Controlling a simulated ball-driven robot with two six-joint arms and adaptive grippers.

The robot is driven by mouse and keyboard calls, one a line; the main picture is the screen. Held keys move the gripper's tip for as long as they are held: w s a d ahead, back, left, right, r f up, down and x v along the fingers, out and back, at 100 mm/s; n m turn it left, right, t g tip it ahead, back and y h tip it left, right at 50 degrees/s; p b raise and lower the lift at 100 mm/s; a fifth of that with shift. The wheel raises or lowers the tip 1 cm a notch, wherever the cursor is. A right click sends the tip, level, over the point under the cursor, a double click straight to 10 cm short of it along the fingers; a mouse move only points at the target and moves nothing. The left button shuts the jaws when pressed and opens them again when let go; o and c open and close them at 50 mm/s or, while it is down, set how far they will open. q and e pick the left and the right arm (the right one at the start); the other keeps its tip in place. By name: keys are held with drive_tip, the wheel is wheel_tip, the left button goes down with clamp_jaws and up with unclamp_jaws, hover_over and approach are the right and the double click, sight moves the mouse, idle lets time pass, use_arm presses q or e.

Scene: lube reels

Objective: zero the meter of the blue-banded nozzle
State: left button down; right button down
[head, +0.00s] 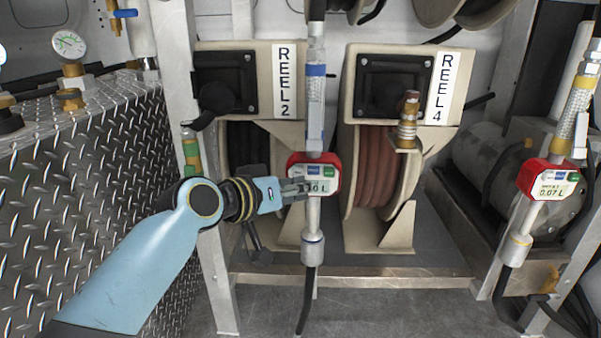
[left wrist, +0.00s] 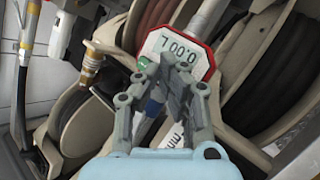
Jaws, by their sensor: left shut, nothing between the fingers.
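The blue-banded nozzle hangs upright between two reels, with its blue band (head: 316,70) above a red-framed meter (head: 328,170). My left gripper (head: 304,188) is shut and empty, its fingertips at the meter's front, covering part of its face. In the left wrist view the meter (left wrist: 178,46) shows upside down and its display appears to read 0.00 L. Whether the tips touch the meter I cannot tell. My right gripper is not in view.
A second nozzle with a yellow band (head: 578,97) hangs at the right; its red meter (head: 548,180) reads 0.07 L. Reel 2 (head: 240,75) and Reel 4 (head: 400,75) stand behind. A diamond-plate tank (head: 80,190) fills the left. A brass fitting (head: 409,120) stands right of the meter.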

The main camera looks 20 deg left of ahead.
use_arm(q)
drive_tip(key=s, duration=0.1)
drive_tip(key=s+d+p, duration=0.1)
drive_tip(key=s, duration=0.2)
drive_tip(key=shift+s+d+p, duration=0.3)
drive_tip(key=shift+d, duration=0.05)
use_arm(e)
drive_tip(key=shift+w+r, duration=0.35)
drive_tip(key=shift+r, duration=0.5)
